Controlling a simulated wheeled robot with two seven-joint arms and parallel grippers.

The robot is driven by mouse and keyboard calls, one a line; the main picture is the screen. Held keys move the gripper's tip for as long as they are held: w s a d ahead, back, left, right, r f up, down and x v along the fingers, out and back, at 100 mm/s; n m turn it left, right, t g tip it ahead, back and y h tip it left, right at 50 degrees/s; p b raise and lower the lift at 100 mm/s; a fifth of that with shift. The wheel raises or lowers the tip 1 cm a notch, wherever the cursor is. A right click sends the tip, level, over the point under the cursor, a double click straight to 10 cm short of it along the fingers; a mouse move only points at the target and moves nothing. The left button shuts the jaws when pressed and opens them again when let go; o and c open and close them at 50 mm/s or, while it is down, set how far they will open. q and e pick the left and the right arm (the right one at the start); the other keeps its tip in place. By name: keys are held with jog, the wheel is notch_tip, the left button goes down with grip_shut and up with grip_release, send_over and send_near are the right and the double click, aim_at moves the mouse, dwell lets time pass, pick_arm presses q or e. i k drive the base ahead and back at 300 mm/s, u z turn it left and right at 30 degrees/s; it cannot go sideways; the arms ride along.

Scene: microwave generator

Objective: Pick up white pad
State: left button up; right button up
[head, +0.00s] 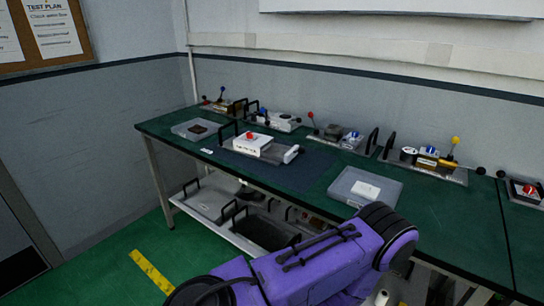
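A white pad (366,190) lies in a shallow clear tray (342,184) on the right half of the green workbench. One of my purple arms reaches up from the bottom of the head view, and its dark rounded joint is just below and right of the tray in the picture. It covers part of the bench's front edge. Neither of my grippers can be made out in this view. Nothing is seen touching the pad.
The green bench (450,222) runs along the grey wall. A dark mat (290,172) holds a white device (262,147) with a red knob. Another clear tray (186,130) holds a dark brown piece. Several fixtures with levers and black handles line the back. A shelf (215,205) is below.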

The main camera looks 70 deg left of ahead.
aim_at(360, 189)
jog(key=u, duration=2.05)
